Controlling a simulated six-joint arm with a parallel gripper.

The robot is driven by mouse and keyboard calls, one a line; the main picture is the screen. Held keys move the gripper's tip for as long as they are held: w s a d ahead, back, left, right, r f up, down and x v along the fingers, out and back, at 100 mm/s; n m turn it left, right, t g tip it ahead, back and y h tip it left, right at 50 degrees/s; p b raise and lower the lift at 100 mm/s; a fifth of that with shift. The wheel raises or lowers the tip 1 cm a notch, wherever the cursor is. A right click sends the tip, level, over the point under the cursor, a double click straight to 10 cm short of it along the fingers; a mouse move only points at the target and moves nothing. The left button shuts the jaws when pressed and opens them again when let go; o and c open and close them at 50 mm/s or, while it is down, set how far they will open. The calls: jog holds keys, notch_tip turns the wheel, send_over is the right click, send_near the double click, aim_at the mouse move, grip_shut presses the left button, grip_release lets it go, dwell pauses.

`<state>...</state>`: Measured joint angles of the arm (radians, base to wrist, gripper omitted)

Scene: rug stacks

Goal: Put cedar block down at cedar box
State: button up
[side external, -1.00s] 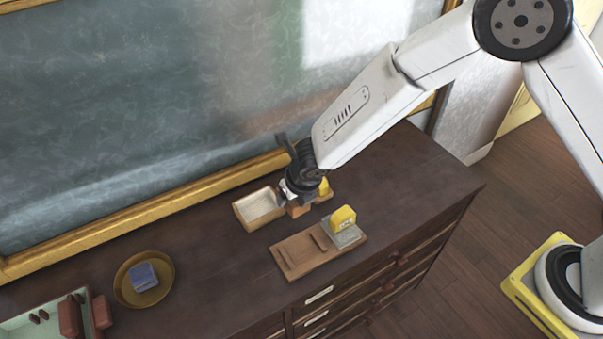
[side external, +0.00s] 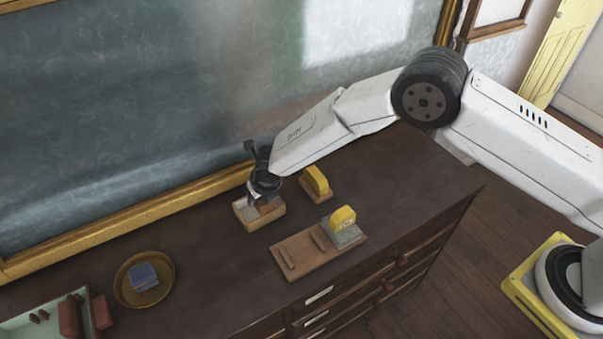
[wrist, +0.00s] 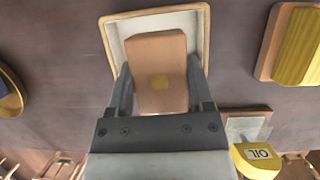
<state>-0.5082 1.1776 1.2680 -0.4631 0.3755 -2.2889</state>
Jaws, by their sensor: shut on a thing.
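The cedar box (wrist: 203,55) is a small open wooden box with a pale lining. In the wrist view the block shows against the box's inside. In the side view the box (side external: 262,220) stands near the board's ledge, with my gripper (side external: 262,198) over it. The block is mostly hidden there, and I cannot tell whether it touches the box's floor.
A yellow-topped wooden block (side external: 317,183) stands right of the box. A wooden tray (side external: 300,258) with a grey and yellow piece (side external: 343,225) lies in front. A brass dish (side external: 127,296) with a blue block (side external: 143,277) is at left. The dark cabinet top between them is clear.

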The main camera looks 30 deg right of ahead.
aim_at(258, 204)
jog(key=shift+w+a+f, duration=0.2)
jog(key=shift+w+f, duration=0.3)
jog(key=shift+f, duration=0.05)
jog(key=shift+f, duration=0.1)
jog(key=shift+w+f, duration=0.1)
jog(key=shift+a+f, duration=0.1)
jog(key=shift+f, duration=1.45)
jog(key=shift+f, duration=0.1)
jog(key=o, duration=1.3)
jog(key=shift+c, duration=0.2)
jog(key=shift+v, duration=6.1)
